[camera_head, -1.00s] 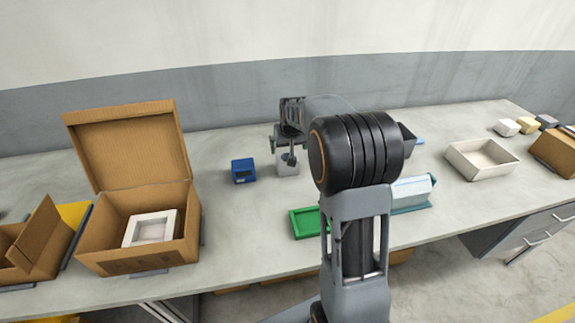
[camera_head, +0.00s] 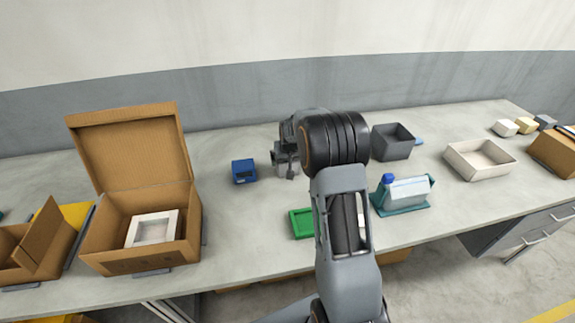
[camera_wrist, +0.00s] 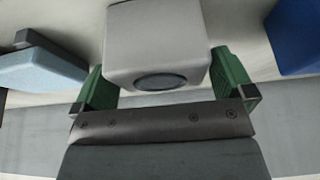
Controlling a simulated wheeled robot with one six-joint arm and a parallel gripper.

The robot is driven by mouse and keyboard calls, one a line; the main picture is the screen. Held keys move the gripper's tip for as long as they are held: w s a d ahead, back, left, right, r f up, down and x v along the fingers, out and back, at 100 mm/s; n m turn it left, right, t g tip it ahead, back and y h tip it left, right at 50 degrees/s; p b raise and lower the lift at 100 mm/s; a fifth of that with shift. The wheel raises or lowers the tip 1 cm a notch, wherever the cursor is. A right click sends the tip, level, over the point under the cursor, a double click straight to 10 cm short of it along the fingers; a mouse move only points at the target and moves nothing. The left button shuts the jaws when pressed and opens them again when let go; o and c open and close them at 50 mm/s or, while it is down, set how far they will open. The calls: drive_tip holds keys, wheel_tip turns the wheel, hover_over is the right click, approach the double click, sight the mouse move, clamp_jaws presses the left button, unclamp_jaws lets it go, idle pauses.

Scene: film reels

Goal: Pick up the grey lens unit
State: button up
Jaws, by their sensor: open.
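The grey lens unit (camera_wrist: 157,45) is a pale grey block with a dark round lens, large in the wrist view. It lies between the two green-padded fingers of my gripper (camera_wrist: 165,90), which are spread apart on either side of it. I cannot tell whether either pad touches it. In the head view my gripper (camera_head: 286,160) is low over the table, left of my forearm. It largely hides the unit there.
A blue box (camera_head: 244,171) stands just left of my gripper. A green tray (camera_head: 301,223) lies in front, partly behind my arm. A dark grey bin (camera_head: 393,142) and a teal holder (camera_head: 403,208) stand right. An open cardboard box (camera_head: 140,262) is at left.

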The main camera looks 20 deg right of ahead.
drive_tip(key=c, duration=1.1)
drive_tip(key=shift+r, duration=0.2)
